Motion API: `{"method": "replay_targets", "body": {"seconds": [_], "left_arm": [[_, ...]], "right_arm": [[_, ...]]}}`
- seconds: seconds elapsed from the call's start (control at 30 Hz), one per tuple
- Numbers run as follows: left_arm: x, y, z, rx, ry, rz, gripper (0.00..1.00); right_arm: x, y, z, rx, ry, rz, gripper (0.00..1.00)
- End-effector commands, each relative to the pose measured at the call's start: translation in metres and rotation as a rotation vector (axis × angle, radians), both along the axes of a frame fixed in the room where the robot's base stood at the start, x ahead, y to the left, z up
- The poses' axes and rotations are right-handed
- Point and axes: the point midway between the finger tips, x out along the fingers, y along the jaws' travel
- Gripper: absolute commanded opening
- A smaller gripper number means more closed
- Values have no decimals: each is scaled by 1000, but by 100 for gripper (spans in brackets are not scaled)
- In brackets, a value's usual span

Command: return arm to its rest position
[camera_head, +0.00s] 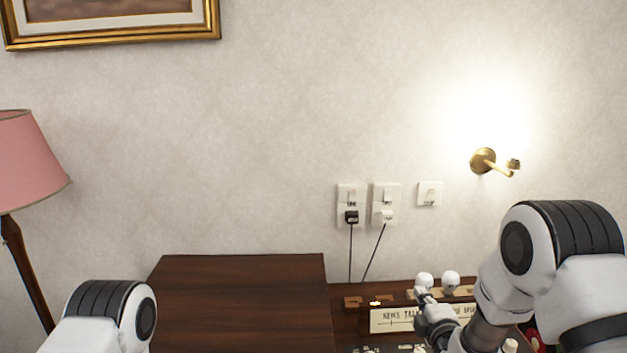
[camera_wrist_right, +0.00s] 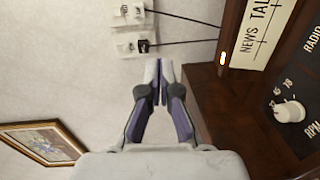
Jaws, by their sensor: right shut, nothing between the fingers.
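My right gripper (camera_head: 424,300) is at the lower right in the head view, in front of the wooden radio. In the right wrist view the gripper (camera_wrist_right: 158,84) has its fingers together with nothing between them. My right arm is bent, with its large joint at the right edge of the head view. A joint of my left arm shows at the lower left of the head view; the left gripper is out of view.
A radio (camera_head: 350,318) with a dial panel and knobs stands beside a dark wooden cabinet (camera_head: 240,290). Wall sockets (camera_head: 351,196) with two plugs and cords are above it. A lit wall lamp (camera_head: 484,161), a pink lampshade (camera_head: 30,165) and a framed picture (camera_head: 120,40) are around.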

Motion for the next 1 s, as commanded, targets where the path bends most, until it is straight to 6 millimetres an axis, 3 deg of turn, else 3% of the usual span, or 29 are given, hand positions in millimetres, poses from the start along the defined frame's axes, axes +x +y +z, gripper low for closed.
{"method": "replay_targets", "body": {"seconds": [0.17,0.27,0.37,0.4,0.53,0.63,0.7,0.73,0.83,1.0], "left_arm": [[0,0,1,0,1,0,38],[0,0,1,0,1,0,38],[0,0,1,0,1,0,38],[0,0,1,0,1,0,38],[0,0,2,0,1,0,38],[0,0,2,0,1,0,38],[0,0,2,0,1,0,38],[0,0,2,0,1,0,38],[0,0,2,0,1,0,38],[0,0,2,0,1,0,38]], "right_arm": [[-40,-3,-76,26,181,-13,0],[-81,-5,-133,96,343,-40,0],[-143,-7,-194,221,556,-107,0],[-173,-8,-217,287,649,-152,0],[-280,-10,-270,524,946,-375,0],[-368,-10,-285,739,1148,-669,0],[-413,-9,-280,896,1218,-922,0],[-425,-9,-279,950,1226,-1015,0],[-440,-9,-278,1080,1200,-1222,0],[-441,-9,-278,1149,1162,-1305,0]]}}
